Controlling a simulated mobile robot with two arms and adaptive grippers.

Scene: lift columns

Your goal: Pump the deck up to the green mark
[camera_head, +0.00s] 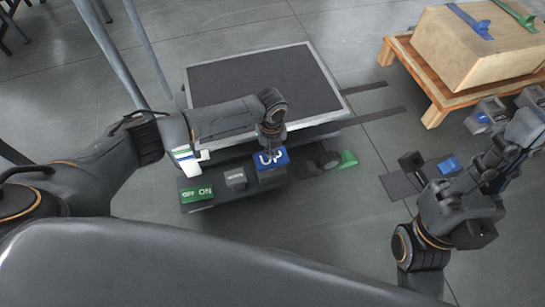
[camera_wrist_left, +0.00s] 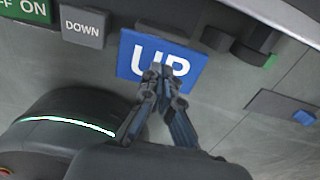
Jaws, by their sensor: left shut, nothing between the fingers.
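The deck (camera_head: 255,78) is a dark flat platform with a pale metal rim, at the upper middle of the head view. In front of it is a control panel with a green OFF/ON switch (camera_head: 197,193), a grey DOWN button (camera_head: 236,179) and a blue UP button (camera_head: 279,156). The UP button also shows in the left wrist view (camera_wrist_left: 130,58). My left gripper (camera_head: 270,148) is shut and empty, its fingertips (camera_wrist_left: 165,72) over the UP lettering; I cannot tell if they touch. A green piece (camera_head: 348,158) lies right of the panel; I cannot tell if it is the mark.
My right arm is at the right, near a small dark floor unit with a blue part (camera_head: 448,165).

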